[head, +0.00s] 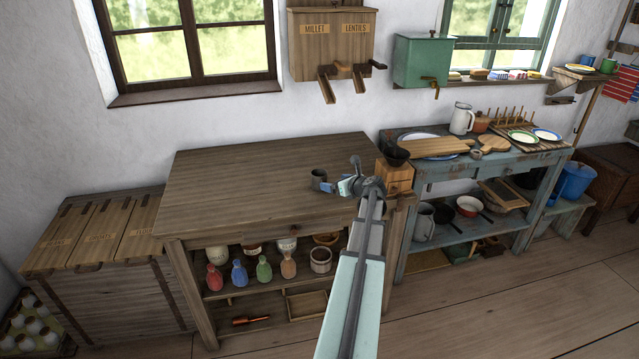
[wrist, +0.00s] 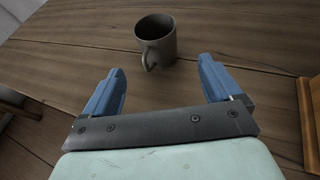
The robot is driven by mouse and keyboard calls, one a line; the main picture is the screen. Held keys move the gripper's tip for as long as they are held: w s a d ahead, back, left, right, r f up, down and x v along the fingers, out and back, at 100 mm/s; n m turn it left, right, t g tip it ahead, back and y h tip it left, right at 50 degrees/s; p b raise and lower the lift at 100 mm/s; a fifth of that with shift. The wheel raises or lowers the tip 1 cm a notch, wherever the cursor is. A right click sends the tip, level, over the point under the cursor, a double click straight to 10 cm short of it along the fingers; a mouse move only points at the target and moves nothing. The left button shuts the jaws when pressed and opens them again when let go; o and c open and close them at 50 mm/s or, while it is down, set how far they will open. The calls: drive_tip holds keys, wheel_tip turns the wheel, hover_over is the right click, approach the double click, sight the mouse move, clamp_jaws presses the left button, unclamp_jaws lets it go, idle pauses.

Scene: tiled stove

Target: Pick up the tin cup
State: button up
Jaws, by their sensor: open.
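The tin cup (wrist: 158,42) is small, grey and upright on the wooden table, with its handle toward my gripper in the wrist view. In the head view the cup (head: 318,176) stands on the right part of the table top (head: 250,165). My gripper (wrist: 162,88) is open, with its two blue fingers apart and nothing between them. The cup is just beyond the fingertips, roughly centred between them. In the head view my gripper (head: 333,186) is just to the right of the cup, and its fingers are partly hidden by my wrist.
A wooden coffee grinder (head: 397,177) with a dark bowl top stands close by at the table's right end. A blue-green bench (head: 450,170) with boards and plates is further right. The table's left and middle are bare. Jars and bottles stand on the shelf below.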

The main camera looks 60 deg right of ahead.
sight(324, 181)
drive_tip(key=x, duration=0.5)
drive_tip(key=shift+f+x, duration=0.15)
drive_tip(key=shift+x, duration=1.15)
drive_tip(key=shift+f+x, duration=0.15)
drive_tip(key=shift+x, duration=1.15)
drive_tip(key=shift+s+a, duration=0.1)
drive_tip(key=shift+a, duration=0.05)
drive_tip(key=shift+c, duration=0.2)
drive_tip(key=c, duration=1.1)
